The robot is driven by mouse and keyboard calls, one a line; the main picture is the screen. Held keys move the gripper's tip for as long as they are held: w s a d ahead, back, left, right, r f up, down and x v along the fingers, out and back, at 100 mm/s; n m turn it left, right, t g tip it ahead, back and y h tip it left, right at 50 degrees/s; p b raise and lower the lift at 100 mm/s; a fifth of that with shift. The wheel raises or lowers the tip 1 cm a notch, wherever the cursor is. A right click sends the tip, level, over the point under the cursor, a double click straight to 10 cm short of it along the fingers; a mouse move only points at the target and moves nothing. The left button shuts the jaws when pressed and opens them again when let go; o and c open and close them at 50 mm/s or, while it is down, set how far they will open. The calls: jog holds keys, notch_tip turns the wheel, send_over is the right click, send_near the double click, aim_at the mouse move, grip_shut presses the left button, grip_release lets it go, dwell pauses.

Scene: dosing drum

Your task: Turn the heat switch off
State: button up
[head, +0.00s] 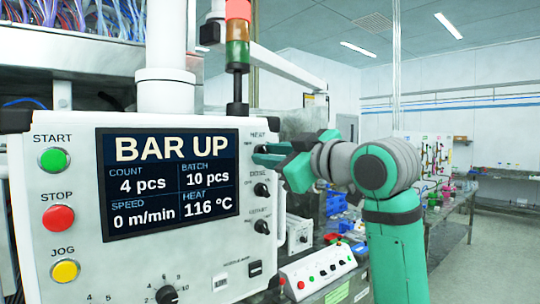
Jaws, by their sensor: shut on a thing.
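The heat switch (261,149) is the top knob in the right column of the white control panel (75,262), just under a small label. My gripper (266,155) reaches in from the right, with its fingertips at this knob, and is shut on it. The fingers hide much of the knob, so its pointer position cannot be told. The panel's screen (168,182) reads "BAR UP", with heat at 116 °C.
Two more dark knobs sit below the heat switch, the nearer one (261,190) close under my gripper. Green, red and yellow buttons line the panel's left side. A signal tower (237,55) rises above. A low button box (318,270) stands at lower right.

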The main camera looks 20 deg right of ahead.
jog(key=shift+f, duration=0.1)
jog(key=o, duration=1)
jog(key=v, duration=1.1)
jog(key=shift+w, duration=0.1)
jog(key=shift+w, duration=0.1)
